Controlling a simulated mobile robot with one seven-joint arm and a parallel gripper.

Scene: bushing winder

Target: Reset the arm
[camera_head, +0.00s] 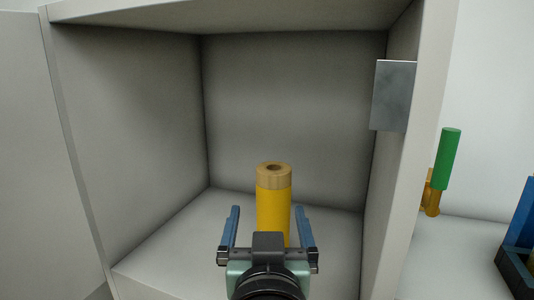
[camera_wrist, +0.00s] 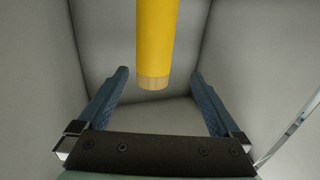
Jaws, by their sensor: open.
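My gripper (camera_head: 270,228) is inside the open cabinet, with its two blue fingers spread apart. A yellow cylinder (camera_head: 273,208) with a tan, holed top stands upright on the cabinet floor, seen between and beyond the fingers. In the wrist view the yellow cylinder (camera_wrist: 156,40) hangs down from the top edge of the picture, between the fingers of my gripper (camera_wrist: 160,85). Gaps show on both sides of it, and neither finger appears to touch it. The cylinder's lower part is hidden behind my gripper in the head view.
The grey cabinet (camera_head: 130,110) encloses my gripper with walls at both sides and the back. A metal plate (camera_head: 393,95) juts from its right wall. Outside at right are a green cylinder (camera_head: 446,158), an orange piece (camera_head: 431,197) and a blue-and-black object (camera_head: 518,245).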

